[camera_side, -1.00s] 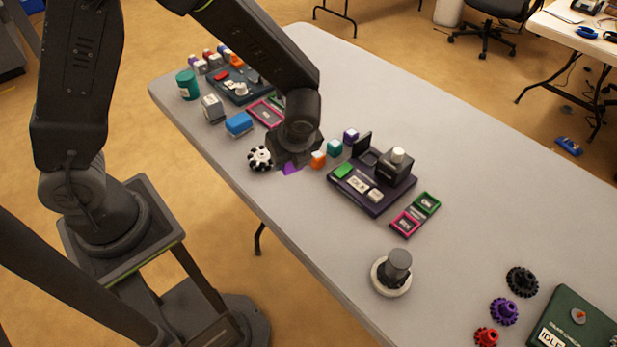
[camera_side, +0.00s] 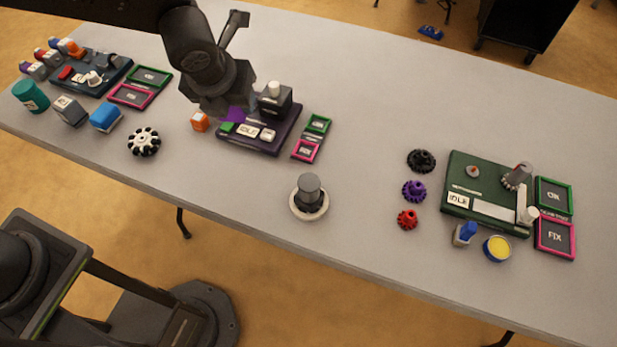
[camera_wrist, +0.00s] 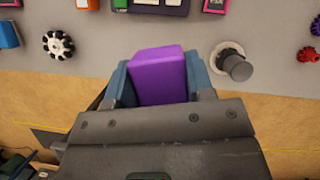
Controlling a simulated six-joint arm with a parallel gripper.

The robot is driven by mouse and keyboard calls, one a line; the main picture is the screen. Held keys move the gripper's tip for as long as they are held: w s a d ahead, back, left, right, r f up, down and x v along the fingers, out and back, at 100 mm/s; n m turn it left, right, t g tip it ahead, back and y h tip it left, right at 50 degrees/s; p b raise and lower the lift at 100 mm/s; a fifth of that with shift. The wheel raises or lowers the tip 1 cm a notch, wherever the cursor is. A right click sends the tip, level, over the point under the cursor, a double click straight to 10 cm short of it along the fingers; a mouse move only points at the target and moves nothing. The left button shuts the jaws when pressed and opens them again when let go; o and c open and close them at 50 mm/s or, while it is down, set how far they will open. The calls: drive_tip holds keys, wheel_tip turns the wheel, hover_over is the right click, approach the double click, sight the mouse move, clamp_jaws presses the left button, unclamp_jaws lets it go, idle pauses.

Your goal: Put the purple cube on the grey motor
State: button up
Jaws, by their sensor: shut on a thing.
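The purple cube (camera_wrist: 158,73) is between the jaws of my gripper (camera_wrist: 162,80) in the wrist view, and the gripper is shut on it. In the side view my gripper (camera_side: 226,108) holds the purple cube (camera_side: 234,114), mostly hidden behind the jaws, in front of the purple station. The grey motor (camera_side: 311,188) stands upright on a round white base on the table, to the right of and nearer than my gripper. The motor also shows in the wrist view (camera_wrist: 237,67), right of the cube and apart from it.
The purple station (camera_side: 262,140) with raised blocks lies by my gripper, with green and pink frames (camera_side: 306,151) beside it. An orange cube (camera_side: 200,121) and a black-and-white wheel (camera_side: 144,142) are to the left. Gears (camera_side: 414,190) and a green station (camera_side: 480,215) are to the right.

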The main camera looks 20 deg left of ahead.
drive_tip(key=d+r+m+h, duration=0.1)
drive_tip(key=d+r+m, duration=0.1)
drive_tip(key=d+m, duration=0.15)
hover_over(312, 176)
drive_tip(key=s, duration=0.1)
drive_tip(key=shift+n, duration=0.35)
drive_tip(key=f, duration=0.7)
drive_tip(key=shift+s, duration=0.2)
drive_tip(key=shift+f, duration=2)
drive_tip(key=shift+f, duration=0.15)
drive_tip(key=o, duration=0.9)
drive_tip(key=shift+o, duration=0.2)
drive_tip(key=v, duration=1.2)
drive_tip(key=shift+a, duration=0.15)
